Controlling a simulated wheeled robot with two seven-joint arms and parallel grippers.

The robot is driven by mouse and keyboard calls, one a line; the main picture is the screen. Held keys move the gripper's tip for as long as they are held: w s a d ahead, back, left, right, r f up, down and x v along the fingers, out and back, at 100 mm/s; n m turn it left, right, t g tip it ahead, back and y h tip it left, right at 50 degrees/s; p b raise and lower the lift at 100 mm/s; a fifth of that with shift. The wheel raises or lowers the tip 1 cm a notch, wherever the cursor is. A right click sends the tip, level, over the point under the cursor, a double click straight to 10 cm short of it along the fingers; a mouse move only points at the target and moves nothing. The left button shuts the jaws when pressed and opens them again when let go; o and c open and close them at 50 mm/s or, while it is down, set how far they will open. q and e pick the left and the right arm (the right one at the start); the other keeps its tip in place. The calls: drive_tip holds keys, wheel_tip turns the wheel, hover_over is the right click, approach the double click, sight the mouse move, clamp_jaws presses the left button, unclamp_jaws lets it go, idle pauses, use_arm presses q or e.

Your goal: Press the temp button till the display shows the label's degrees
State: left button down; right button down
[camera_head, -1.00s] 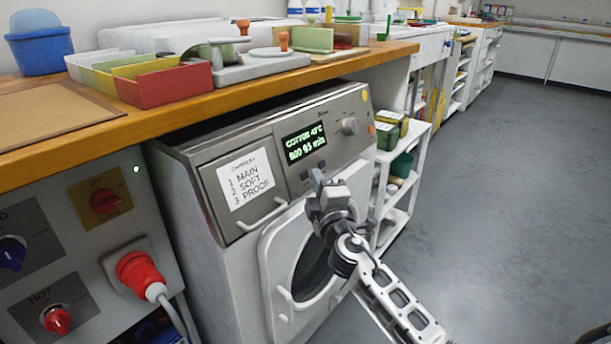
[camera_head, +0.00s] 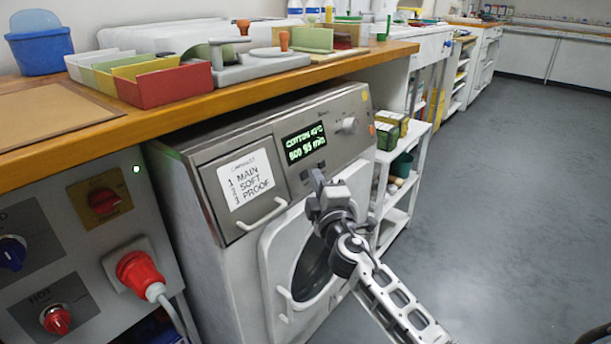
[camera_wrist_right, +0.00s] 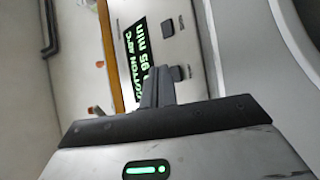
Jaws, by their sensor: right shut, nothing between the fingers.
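The washing machine (camera_head: 190,190) stands under the counter with its grey panel tilted towards me. Its lit green display (camera_head: 304,146) reads COTTON, a degree figure that looks like 40 but is blurred, and a line ending in 95 min. The display shows sideways in the right wrist view (camera_wrist_right: 137,50). Dark buttons sit below it, one seen in the right wrist view (camera_wrist_right: 168,27), another close to the fingertips (camera_wrist_right: 180,73). My right gripper (camera_head: 318,180) is shut and empty, in front of the panel just below the display; contact cannot be told. My left gripper is out of view.
A white label (camera_head: 246,178) on the drawer lists MAIN, SOFT and PROOF; I read no degrees on it. A round knob (camera_head: 350,125) is right of the display. The wooden counter (camera_head: 200,105) overhangs the machine. A white shelf (camera_head: 395,213) stands right, with open floor beyond.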

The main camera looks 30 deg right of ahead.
drive_tip(key=shift+w+a+f+b, duration=0.1)
drive_tip(key=shift+w+f+b, duration=0.05)
drive_tip(key=shift+w+b, duration=0.15)
drive_tip(key=shift+w, duration=0.1)
drive_tip(key=shift+w+a+f, duration=0.1)
drive_tip(key=shift+w+a, duration=0.1)
drive_tip(key=shift+w, duration=0.1)
idle(0.7)
drive_tip(key=shift+s, duration=0.1)
drive_tip(key=shift+s+d, duration=0.15)
drive_tip(key=shift+s, duration=0.15)
drive_tip(key=shift+s+d+r, duration=0.15)
drive_tip(key=shift+s+r, duration=0.05)
drive_tip(key=shift+s, duration=0.1)
drive_tip(key=shift+s, duration=0.1)
